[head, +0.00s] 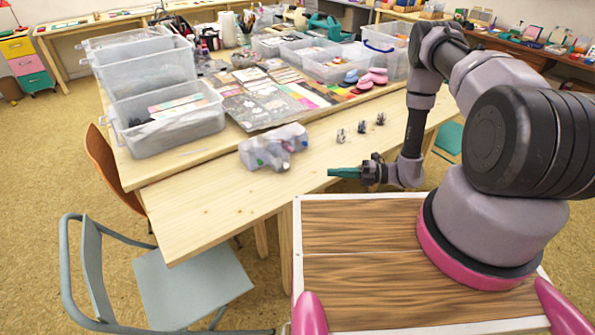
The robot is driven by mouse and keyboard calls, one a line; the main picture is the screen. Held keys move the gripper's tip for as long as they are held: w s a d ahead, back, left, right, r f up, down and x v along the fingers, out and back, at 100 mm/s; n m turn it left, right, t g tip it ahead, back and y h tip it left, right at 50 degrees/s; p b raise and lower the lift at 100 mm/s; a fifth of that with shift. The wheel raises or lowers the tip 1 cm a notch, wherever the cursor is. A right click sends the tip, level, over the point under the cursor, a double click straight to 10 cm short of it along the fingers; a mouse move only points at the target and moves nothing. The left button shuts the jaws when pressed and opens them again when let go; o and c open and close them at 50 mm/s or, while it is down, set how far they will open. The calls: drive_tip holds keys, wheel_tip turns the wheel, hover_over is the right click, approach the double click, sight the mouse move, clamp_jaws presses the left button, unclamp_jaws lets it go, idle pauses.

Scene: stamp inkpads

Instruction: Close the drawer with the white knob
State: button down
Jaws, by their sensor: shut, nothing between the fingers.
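My gripper (345,172) has teal fingers, which are shut and empty. It points left above the front right part of the wooden table. A lumpy grey-lavender object (272,148) lies on the table to the left of my gripper, apart from it. It has small blue, green and red spots that may be knobs; I cannot tell whether it has drawers. No white knob can be made out. A cabinet with yellow, pink and teal drawers (28,65) stands far off at the left; its knobs are too small to tell.
Three small grey items (361,128) stand on the table beyond my gripper. A clear plastic bin (175,130) and flat papers (262,108) lie further back. A grey chair (190,285) stands at the lower left. The table's front left part (205,205) is clear.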

approach(279, 160)
drive_tip(key=s, duration=0.1)
drive_tip(key=s+a+f, duration=0.1)
drive_tip(key=s+f, duration=0.1)
drive_tip(key=s, duration=0.1)
drive_tip(key=shift+s+a+f, duration=0.1)
drive_tip(key=shift+a, duration=0.2)
drive_tip(key=shift+w+a, duration=0.35)
drive_tip(key=shift+w, duration=0.2)
drive_tip(key=shift+w+a, duration=0.3)
drive_tip(key=shift+w, duration=0.25)
drive_tip(key=shift+w+a+f, duration=0.1)
drive_tip(key=shift+w+a, duration=0.35)
drive_tip(key=shift+w, duration=0.1)
